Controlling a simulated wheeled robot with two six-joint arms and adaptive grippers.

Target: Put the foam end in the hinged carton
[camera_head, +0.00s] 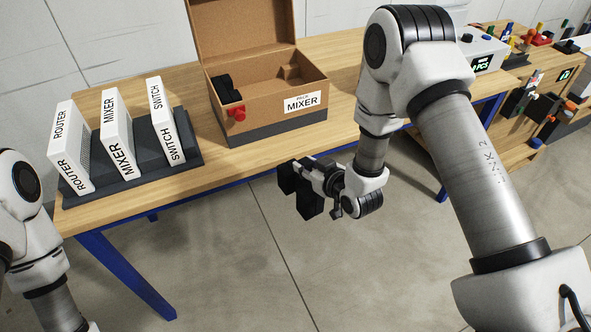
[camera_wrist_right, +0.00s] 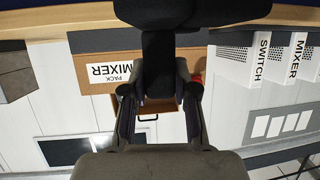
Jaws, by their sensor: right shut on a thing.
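The hinged carton (camera_head: 264,108) stands on the wooden table with its lid raised at the back. Its front label reads "PACK MIXER". It also shows upside down in the wrist view (camera_wrist_right: 97,71). My right gripper (camera_head: 318,177) is shut on a black foam end (camera_head: 310,204), held off the table's front edge, in front of and below the carton. In the wrist view the foam end (camera_wrist_right: 160,55) sits between the fingers and partly hides the carton. Another black piece (camera_head: 228,90) lies inside the carton at the left. My left gripper is out of view.
A dark rack (camera_head: 187,136) left of the carton holds white boxes marked ROUTER (camera_head: 68,150), MIXER (camera_head: 116,138) and SWITCH (camera_head: 165,120). A red part (camera_head: 237,114) shows at the carton's front left. The wooden table (camera_head: 240,160) has a bare strip along its front.

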